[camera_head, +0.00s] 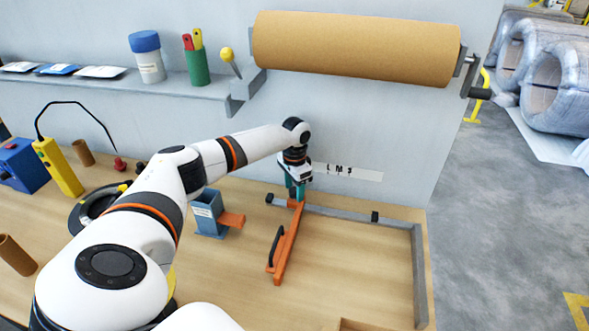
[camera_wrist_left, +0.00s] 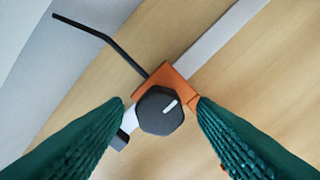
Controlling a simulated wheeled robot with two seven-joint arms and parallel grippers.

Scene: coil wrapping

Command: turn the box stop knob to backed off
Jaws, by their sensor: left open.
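The box stop knob (camera_wrist_left: 160,111) is a dark, many-sided knob with a white pointer mark that points to the upper right in the left wrist view. It sits at an orange block (camera_wrist_left: 176,84) on a grey rail. In the head view, an orange bar (camera_head: 287,243) with a black handle runs forward from the rail (camera_head: 340,213). My left gripper (camera_head: 296,192) is over the rail end of this bar and hides the knob there. Its green fingers (camera_wrist_left: 160,98) are open, one on each side of the knob. I cannot tell if they touch it. My right gripper is not in view.
A label strip (camera_head: 347,172) reading L M S is on the wall behind the rail. A blue-grey holder (camera_head: 208,213) with an orange part stands left of the bar. A brown paper roll (camera_head: 355,47) hangs above.

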